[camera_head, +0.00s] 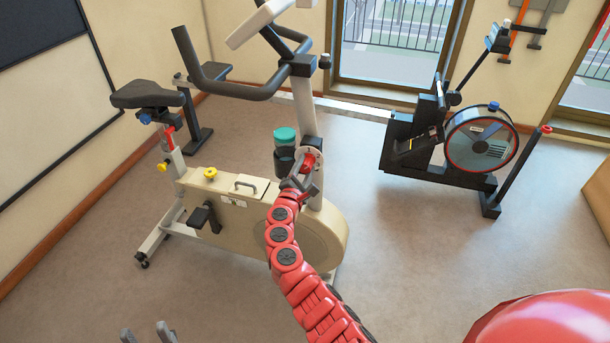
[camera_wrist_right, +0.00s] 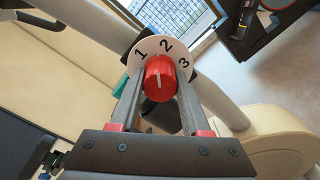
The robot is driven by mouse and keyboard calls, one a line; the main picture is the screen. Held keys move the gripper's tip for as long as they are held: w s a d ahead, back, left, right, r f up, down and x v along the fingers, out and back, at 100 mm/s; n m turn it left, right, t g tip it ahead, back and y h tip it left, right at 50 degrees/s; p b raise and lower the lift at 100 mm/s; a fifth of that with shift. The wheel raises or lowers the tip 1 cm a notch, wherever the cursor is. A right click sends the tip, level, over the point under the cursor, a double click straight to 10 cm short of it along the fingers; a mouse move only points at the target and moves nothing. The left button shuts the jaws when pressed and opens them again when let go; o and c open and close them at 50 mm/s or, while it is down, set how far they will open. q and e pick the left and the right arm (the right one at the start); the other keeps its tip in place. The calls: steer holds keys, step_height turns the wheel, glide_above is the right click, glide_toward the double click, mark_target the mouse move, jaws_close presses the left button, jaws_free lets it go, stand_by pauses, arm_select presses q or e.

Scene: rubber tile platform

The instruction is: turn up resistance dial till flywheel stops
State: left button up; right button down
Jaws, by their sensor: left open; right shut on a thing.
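The exercise bike's resistance dial is a red knob (camera_wrist_right: 160,80) on a white plate (camera_wrist_right: 151,46) marked 1, 2 and 3. A pale line on the knob points roughly up toward the 2; its exact setting is hard to tell. My right gripper (camera_wrist_right: 158,92) is shut on the knob, one finger on each side. In the head view the right gripper (camera_head: 308,176) reaches the bike's front post and partly hides the dial. The bike's rounded front housing (camera_head: 325,235) is beige; no spinning is discernible. My left gripper (camera_head: 147,335) is open and empty at the bottom edge.
The bike's handlebar (camera_head: 225,88) and saddle (camera_head: 147,95) stand above and left of the dial. A teal-lidded bottle (camera_head: 285,137) sits just beside it. A rowing machine with a red-rimmed wheel (camera_head: 482,140) stands at right. Floor between is clear.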

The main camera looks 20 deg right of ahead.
steer(key=m+b, duration=0.4)
steer(key=b, duration=0.1)
steer(key=m+b, duration=0.5)
steer(key=b, duration=0.1)
steer(key=m+b, duration=0.4)
steer(key=b, duration=0.2)
steer(key=shift+f, duration=0.35)
steer(key=shift+r+m+b, duration=0.3)
steer(key=shift+m+b, duration=1)
steer(key=shift+c, duration=1.9)
jaws_free()
steer(key=p+v, duration=0.2)
steer(key=v, duration=1.5)
steer(key=shift+s, duration=0.2)
